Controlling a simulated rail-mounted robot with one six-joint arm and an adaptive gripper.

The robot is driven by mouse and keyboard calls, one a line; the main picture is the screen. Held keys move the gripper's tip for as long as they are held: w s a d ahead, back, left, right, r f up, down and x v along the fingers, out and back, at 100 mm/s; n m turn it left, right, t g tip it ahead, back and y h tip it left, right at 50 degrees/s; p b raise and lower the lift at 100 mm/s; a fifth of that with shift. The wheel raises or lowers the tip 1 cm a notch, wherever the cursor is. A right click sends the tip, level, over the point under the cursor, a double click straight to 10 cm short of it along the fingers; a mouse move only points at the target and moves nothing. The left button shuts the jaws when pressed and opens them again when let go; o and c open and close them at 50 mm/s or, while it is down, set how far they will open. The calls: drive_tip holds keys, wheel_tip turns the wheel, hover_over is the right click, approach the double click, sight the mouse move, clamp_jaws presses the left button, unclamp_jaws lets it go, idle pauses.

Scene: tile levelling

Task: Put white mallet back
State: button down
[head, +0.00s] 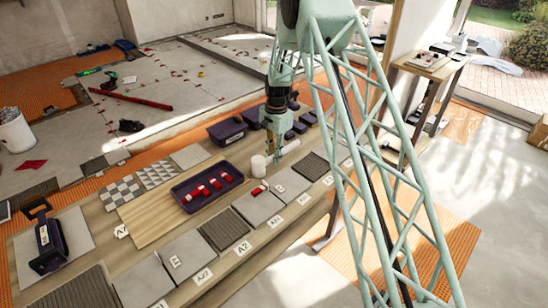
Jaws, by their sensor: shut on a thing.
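The white mallet (259,165) shows as a pale cylindrical head low over the workbench, just right of the purple tray. A light part stretches from it to the right, under my gripper. My gripper (271,148) points down over the bench and is shut on the mallet. The fingertips and the exact grip are small and partly hidden. I cannot tell whether the mallet touches the bench.
The wooden bench (148,213) carries grey tiles (258,206) with labels along its front edge. A purple tray (178,191) holds red-and-white pieces. A purple bin (227,131) and several smaller dark bins stand behind. A purple tool (48,240) stands at the left end.

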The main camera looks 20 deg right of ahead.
drive_tip(key=c, duration=2.6)
unclamp_jaws()
drive_tip(key=shift+f, duration=0.1)
drive_tip(key=shift+o, duration=0.2)
wheel_tip(320, 180, up, 12)
drive_tip(key=p, duration=0.1)
drive_tip(key=shift+d, duration=0.25)
drive_tip(key=shift+w+r, duration=0.1)
drive_tip(key=shift+r, duration=0.1)
